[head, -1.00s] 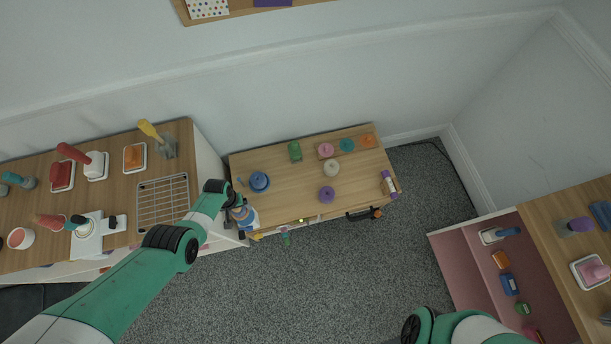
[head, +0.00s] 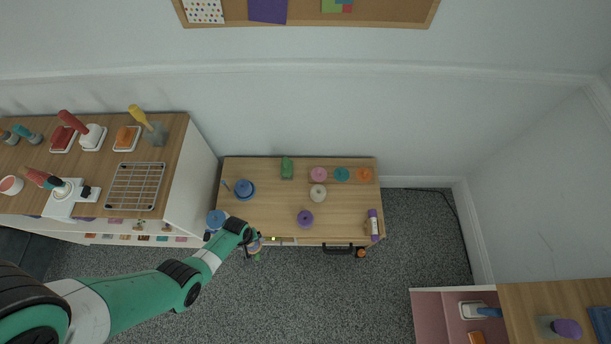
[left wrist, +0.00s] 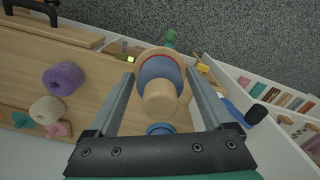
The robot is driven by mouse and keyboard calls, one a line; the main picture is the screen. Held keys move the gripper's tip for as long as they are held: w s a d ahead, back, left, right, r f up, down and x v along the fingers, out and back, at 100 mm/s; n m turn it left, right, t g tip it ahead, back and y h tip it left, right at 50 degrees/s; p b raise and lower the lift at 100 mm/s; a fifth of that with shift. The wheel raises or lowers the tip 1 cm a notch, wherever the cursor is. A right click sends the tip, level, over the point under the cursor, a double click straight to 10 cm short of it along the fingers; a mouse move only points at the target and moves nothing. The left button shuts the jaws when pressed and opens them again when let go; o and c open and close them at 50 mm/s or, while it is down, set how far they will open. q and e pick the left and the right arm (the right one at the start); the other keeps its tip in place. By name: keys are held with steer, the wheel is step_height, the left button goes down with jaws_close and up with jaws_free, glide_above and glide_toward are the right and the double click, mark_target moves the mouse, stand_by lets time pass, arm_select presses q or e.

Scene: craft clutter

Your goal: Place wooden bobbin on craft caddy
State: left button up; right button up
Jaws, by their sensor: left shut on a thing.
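My left gripper (left wrist: 160,95) is shut on the wooden bobbin (left wrist: 160,98), a pale wooden spool with a blue-grey band, held between its two fingers. In the head view the left gripper (head: 252,240) is at the front left edge of the low wooden-topped unit (head: 270,215). The bobbin is mostly hidden there. This unit may be the craft caddy; I cannot tell for certain. In the left wrist view its wooden top (left wrist: 95,95) lies behind and left of the bobbin. My right gripper is not in view.
A round blue item (head: 245,189), a purple yarn ball (head: 305,218), a cream ball (head: 318,193) and a green item (head: 287,168) stand on the top. Pink, teal and orange items line its back. A taller cabinet with a wire rack (head: 136,187) stands left. Bare wood lies between items.

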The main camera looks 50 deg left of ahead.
arm_select(q)
steer(key=shift+s+a, duration=0.1)
steer(key=shift+a, duration=0.05)
steer(key=shift+w+f, duration=0.15)
steer(key=shift+w, duration=0.15)
steer(key=b, duration=1)
glide_toward(272, 220)
steer(key=s+d, duration=0.2)
steer(key=s, duration=0.1)
steer(key=f+b, duration=0.1)
steer(key=w+a+f+b, duration=0.1)
steer(key=b, duration=0.1)
steer(key=w+f+b, duration=0.1)
steer(key=b, duration=0.1)
steer(key=shift+a, duration=0.3)
steer(key=shift+w+a+f+b, duration=0.1)
steer(key=shift+w+b, duration=0.2)
steer(key=shift+b, duration=0.1)
steer(key=shift+w, duration=0.1)
steer(key=f+b, duration=0.3)
steer(key=b, duration=0.1)
steer(key=shift+w+a+f, duration=0.15)
steer(key=shift+w+f, duration=0.05)
steer(key=shift+f, duration=0.2)
steer(key=shift+r, duration=0.2)
steer(key=shift+f, duration=0.2)
steer(key=o, duration=1.3)
step_height(272, 220, up, 12)
steer(key=p, duration=1.2)
steer(key=shift+r, duration=0.25)
